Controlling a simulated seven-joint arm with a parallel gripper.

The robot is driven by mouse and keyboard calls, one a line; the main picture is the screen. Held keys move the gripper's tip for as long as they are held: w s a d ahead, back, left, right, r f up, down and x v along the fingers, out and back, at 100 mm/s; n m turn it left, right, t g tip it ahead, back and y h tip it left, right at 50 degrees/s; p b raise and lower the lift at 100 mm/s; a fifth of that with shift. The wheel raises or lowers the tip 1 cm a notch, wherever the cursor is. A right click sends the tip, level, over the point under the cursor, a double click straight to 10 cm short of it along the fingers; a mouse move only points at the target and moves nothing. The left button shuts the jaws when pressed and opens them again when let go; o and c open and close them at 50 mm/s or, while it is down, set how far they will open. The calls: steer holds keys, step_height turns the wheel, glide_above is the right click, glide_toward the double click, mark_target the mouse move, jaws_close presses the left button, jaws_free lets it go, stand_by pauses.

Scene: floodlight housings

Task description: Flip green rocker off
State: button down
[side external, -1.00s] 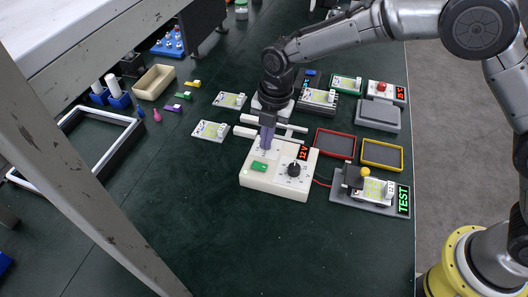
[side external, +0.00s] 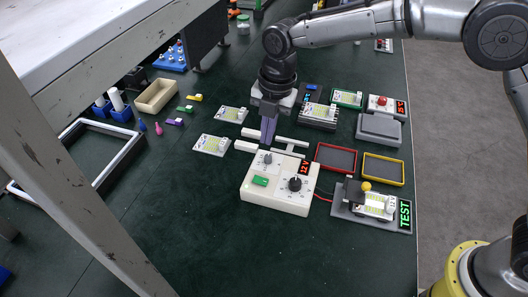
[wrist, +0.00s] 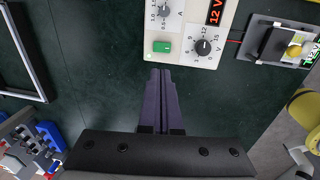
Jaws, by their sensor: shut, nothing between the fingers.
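The green rocker (side external: 260,181) sits on the front left of a cream power supply box (side external: 278,205). In the wrist view the rocker (wrist: 162,47) is just beyond my fingertips; which side is pressed is too small to tell. A small pale green spot shows beside it. My gripper (side external: 268,141) is shut and empty, pointing down above the back left of the box, apart from the rocker. In the wrist view its purple fingertips (wrist: 161,72) are together.
The box has a black knob (side external: 295,184), a grey knob (side external: 268,158) and a lit red 12 V display (side external: 305,167). A red wire runs to a test fixture (side external: 370,205) on the right. Red (side external: 336,158) and yellow (side external: 383,170) trays lie behind it. The table in front is clear.

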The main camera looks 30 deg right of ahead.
mark_target(263, 181)
steer(key=shift+w+a, duration=0.2)
stand_by(0.3)
steer(key=f, duration=0.9)
steer(key=w+a+f, duration=0.1)
steer(key=f, duration=0.3)
steer(key=shift+w+a+f, duration=0.1)
steer(key=shift+f, duration=0.3)
steer(key=shift+a+f, duration=0.1)
steer(key=shift+f, duration=0.3)
steer(key=shift+d, duration=0.2)
steer(key=shift+s+d, duration=0.5)
steer(key=shift+s, duration=0.15)
